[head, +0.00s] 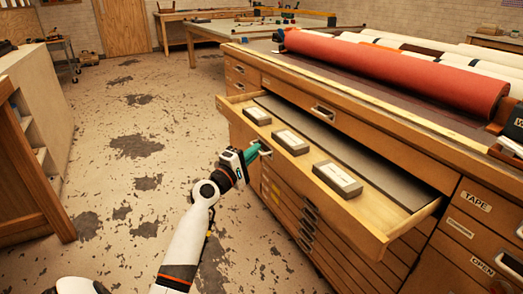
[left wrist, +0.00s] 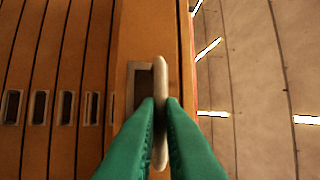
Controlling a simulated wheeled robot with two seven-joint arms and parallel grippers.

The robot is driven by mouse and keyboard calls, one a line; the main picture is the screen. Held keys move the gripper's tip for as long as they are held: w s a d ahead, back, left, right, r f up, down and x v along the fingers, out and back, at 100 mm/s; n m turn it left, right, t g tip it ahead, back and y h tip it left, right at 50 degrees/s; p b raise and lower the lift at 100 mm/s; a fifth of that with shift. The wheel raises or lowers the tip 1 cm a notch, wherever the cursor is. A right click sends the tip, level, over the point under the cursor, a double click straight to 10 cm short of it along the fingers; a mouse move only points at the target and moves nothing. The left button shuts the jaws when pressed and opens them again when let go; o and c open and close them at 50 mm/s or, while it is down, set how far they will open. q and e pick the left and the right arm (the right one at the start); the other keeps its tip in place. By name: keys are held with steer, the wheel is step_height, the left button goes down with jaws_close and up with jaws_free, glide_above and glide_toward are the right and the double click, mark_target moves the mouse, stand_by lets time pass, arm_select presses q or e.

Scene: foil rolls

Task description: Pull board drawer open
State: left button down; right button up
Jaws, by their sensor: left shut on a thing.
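The board drawer (head: 330,205) is a wide wooden drawer in the workbench cabinet, and it stands pulled out toward me. Inside lie a flat grey board (head: 345,150) and several small labelled grey blocks (head: 290,142). My left gripper (head: 259,152) is at the left part of the drawer front, on its handle. In the left wrist view the two green fingers (left wrist: 160,115) are shut on the pale metal handle (left wrist: 161,75), one finger on each side of it. My right gripper is not in view.
More shallow drawers (head: 300,215) with handles lie below the open one. A large red roll (head: 400,75) and paler rolls lie on the bench top. Another table (head: 260,28) stands behind. The floor (head: 130,170) to the left is clear.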

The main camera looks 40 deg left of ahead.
arm_select(q)
steer(key=shift+s, duration=0.1)
stand_by(0.3)
steer(key=c, duration=1.5)
jaws_free()
steer(key=shift+c, duration=0.2)
steer(key=s+f, duration=0.2)
steer(key=s, duration=1)
steer(key=shift+b, duration=0.4)
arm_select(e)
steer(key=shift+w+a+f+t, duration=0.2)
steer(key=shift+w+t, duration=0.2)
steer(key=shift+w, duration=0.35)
